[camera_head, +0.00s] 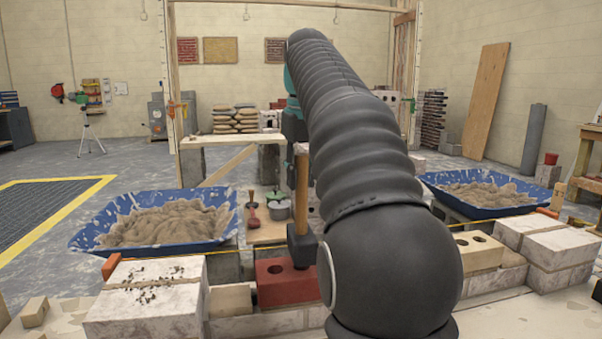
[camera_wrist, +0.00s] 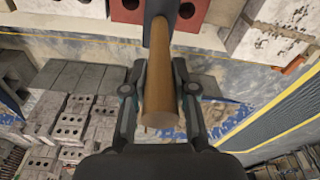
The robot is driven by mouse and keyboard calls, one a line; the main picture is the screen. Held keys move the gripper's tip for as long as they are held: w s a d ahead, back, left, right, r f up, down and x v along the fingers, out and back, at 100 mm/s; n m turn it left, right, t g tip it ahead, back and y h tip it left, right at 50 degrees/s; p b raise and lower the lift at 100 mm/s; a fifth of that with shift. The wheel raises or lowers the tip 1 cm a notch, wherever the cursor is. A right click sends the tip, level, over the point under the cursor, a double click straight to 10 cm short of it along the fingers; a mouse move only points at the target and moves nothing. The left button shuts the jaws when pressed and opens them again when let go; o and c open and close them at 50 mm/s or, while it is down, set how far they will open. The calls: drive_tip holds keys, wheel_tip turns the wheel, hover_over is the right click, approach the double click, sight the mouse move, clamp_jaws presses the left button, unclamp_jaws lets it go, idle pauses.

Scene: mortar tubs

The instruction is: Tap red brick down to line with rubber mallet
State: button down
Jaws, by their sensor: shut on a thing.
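The rubber mallet has a wooden handle (camera_head: 302,190) and a dark head (camera_head: 302,246); it stands upright with the head down, over the red brick (camera_head: 282,283). Whether the head touches the brick is unclear. The brick has holes and sits in the wall course, its right part hidden by my arm. In the wrist view, my gripper (camera_wrist: 160,78) is shut on the mallet handle (camera_wrist: 160,105), and the red brick (camera_wrist: 127,10) shows behind the mallet head. A thin yellow line (camera_head: 185,255) runs along the wall from an orange end block (camera_head: 111,266).
Blue tubs of mortar stand left (camera_head: 85,238) and right (camera_head: 440,197) behind the wall. Pale blocks (camera_head: 145,310) form the left end, and more blocks (camera_head: 560,250) the right. A tan brick (camera_head: 478,250) sits right of my arm.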

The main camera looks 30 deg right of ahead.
sight(301, 189)
wheel_tip(301, 189, down, 3)
drive_tip(key=shift+f+b, duration=0.1)
drive_tip(key=shift+b, duration=0.6)
wheel_tip(301, 189, up, 3)
drive_tip(key=p, duration=0.3)
drive_tip(key=shift+r, duration=0.7)
